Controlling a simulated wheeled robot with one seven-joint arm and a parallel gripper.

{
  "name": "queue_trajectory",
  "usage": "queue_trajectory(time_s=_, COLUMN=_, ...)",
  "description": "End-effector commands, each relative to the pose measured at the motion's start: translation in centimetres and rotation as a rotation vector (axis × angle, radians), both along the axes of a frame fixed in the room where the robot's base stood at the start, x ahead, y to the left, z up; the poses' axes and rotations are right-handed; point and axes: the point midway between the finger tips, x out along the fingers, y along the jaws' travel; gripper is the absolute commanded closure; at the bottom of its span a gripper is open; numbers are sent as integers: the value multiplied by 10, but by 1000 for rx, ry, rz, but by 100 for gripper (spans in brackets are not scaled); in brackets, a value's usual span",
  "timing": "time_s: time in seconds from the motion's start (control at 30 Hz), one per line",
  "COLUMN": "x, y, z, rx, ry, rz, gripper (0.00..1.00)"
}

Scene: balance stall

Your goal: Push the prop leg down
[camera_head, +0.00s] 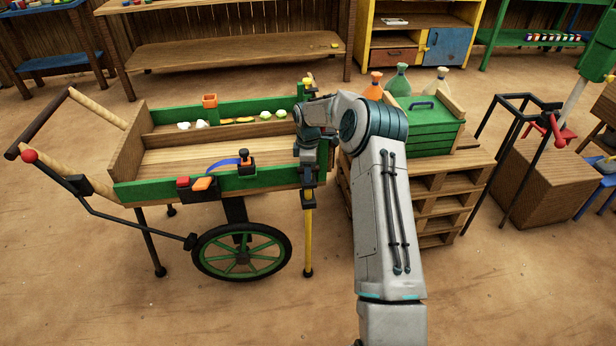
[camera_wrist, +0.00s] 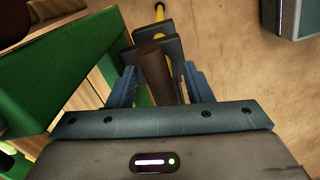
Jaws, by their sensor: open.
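The prop leg (camera_head: 308,240) is a yellow rod with a black foot, upright at the cart's near right corner. Its foot is at or close to the floor; contact is unclear. In the wrist view the yellow leg (camera_wrist: 159,14) runs out past a black bracket (camera_wrist: 158,48). My gripper (camera_head: 308,162) points down above the leg's top, which it partly hides. In the wrist view my gripper (camera_wrist: 158,72) is open, its blue fingers either side of a brown peg (camera_wrist: 155,72). I cannot tell whether they touch it.
The green-sided wooden cart (camera_head: 265,181) has a spoked wheel (camera_head: 242,251) left of the leg. A pallet stack (camera_head: 440,190) with a green crate (camera_head: 425,128) stands close right of my arm. A black stand (camera_head: 520,150) is farther right. The floor in front is clear.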

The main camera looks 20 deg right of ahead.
Motion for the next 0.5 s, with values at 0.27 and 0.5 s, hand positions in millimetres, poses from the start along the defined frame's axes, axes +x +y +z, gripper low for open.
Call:
queue_trajectory(time_s=0.27, x=0, y=0, z=66, rx=-1, ry=-2, rz=-1, gripper=54)
queue_trajectory(time_s=0.5, x=0, y=0, z=95, rx=-1, ry=1, rz=-1, gripper=54)
